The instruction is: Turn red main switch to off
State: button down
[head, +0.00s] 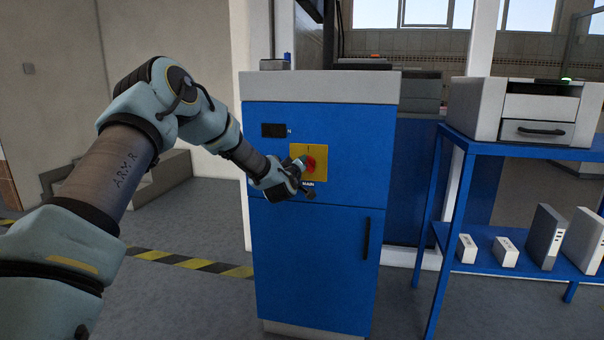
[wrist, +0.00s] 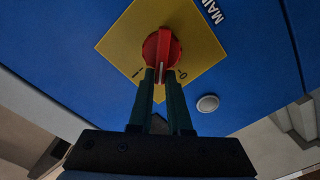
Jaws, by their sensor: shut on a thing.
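The red main switch (head: 310,164) is a round knob on a yellow plate (head: 320,150) on the front of a blue cabinet (head: 340,115). The red switch also shows in the wrist view (wrist: 162,48), with its raised handle pointing up and down in the picture. My gripper (head: 301,172) reaches the switch from the left in the head view. In the wrist view, its two dark fingers (wrist: 160,74) are closed on the lower end of the handle. Marks on the yellow plate show on either side of the fingertips, a bar at left and a ring at right.
A round grey button (wrist: 207,103) sits beside the plate, close to the fingers. The cabinet has a dark door handle (head: 367,238) below. A blue shelf table (head: 455,135) with a grey-white machine (head: 520,108) stands at right. The floor in front is clear.

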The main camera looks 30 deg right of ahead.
jog(key=n+b, duration=0.3)
jog(key=f+n+b, duration=0.1)
jog(key=n+b, duration=0.2)
jog(key=f+n+b, duration=0.1)
jog(key=n+b, duration=0.2)
jog(key=shift+w+a, duration=0.3)
jog(key=shift+n, duration=0.3)
jog(key=c, duration=0.9)
grip_release()
jog(key=shift+o, duration=0.2)
jog(key=v, duration=1.1)
jog(key=shift+b, duration=0.4)
jog(key=shift+w+d, duration=0.1)
